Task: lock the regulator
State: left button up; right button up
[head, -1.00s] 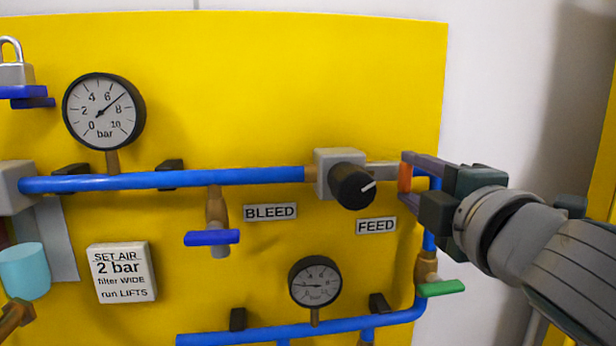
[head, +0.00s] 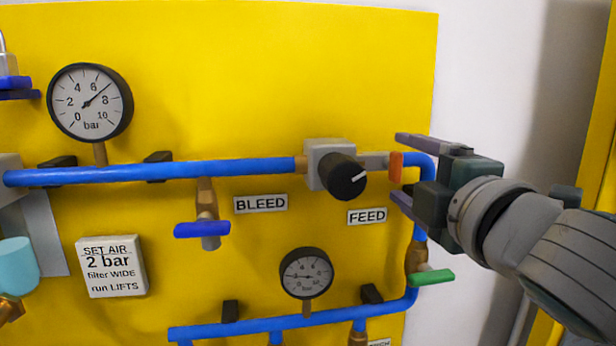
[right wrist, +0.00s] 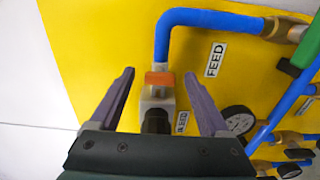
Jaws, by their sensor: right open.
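The regulator is a grey block (head: 317,160) on the upper blue pipe, with a black knob (head: 344,178) that carries a white mark. In the right wrist view the knob (right wrist: 156,121) lies between and beyond the fingers. An orange tab (head: 396,166) sits at the end of a grey bar right of the block; it also shows in the right wrist view (right wrist: 160,79). My right gripper (head: 400,168) is open, its fingers above and below the orange tab, and holds nothing. It also shows in the right wrist view (right wrist: 158,88). My left gripper is not in view.
A large gauge (head: 90,103) stands at upper left and a small gauge (head: 306,273) below the regulator. A blue-handled valve (head: 202,230) is near the BLEED label (head: 261,204). A green handle (head: 431,278) sits below my right gripper. The FEED label (head: 367,216) is close by.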

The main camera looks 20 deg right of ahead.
jog(key=b+v, duration=0.3)
jog(key=v, duration=0.6)
jog(key=shift+s, duration=0.1)
